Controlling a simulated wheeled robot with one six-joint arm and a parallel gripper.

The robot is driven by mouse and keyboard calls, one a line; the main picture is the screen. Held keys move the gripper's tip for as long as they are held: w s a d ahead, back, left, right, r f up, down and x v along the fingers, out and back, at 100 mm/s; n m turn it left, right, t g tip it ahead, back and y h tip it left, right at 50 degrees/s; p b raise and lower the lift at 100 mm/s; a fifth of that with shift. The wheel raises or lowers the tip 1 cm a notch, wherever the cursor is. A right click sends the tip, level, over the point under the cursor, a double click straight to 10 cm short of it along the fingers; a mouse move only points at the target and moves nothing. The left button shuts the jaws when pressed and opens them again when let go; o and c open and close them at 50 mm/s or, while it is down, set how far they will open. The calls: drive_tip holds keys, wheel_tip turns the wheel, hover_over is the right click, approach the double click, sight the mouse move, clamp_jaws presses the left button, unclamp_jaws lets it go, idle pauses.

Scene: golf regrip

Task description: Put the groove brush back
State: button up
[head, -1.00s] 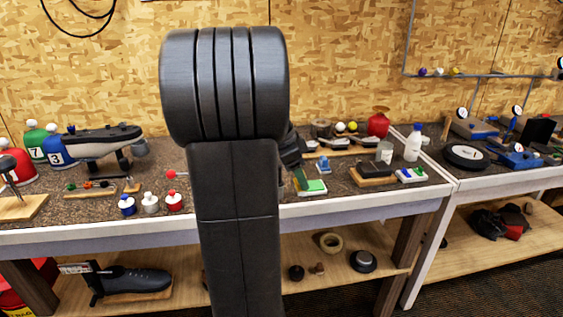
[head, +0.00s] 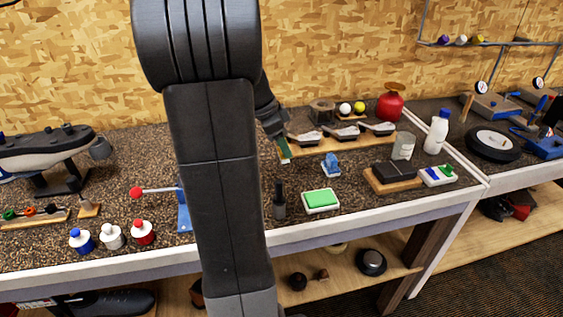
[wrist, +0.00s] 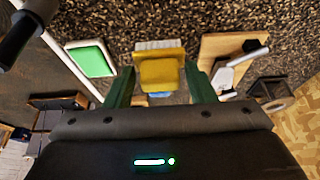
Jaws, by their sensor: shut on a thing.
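In the wrist view the groove brush (wrist: 160,71), a yellow block with pale bristles along its far edge, sits between the two green fingers of my gripper (wrist: 160,87). My gripper is shut on it. In the head view my gripper (head: 285,152) is partly behind my arm, above the bench at the left end of the wooden club-head board; the brush is too small to make out clearly there. A small blue stand (head: 331,166) is on the bench to the right of the gripper. Something blue shows just below the brush in the wrist view; I cannot tell what it is.
A green pad in a white tray (head: 320,201) and a dark upright bottle (head: 279,203) stand near the front edge. The board with club heads (head: 340,143) lies behind. A black block on wood (head: 394,176) and a white bottle (head: 436,131) are at right.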

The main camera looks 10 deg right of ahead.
sight(282, 160)
drive_tip(key=shift+f, duration=3.1)
drive_tip(key=shift+f, duration=0.15)
drive_tip(key=o, duration=0.9)
drive_tip(key=shift+o, duration=0.2)
drive_tip(key=v, duration=1.2)
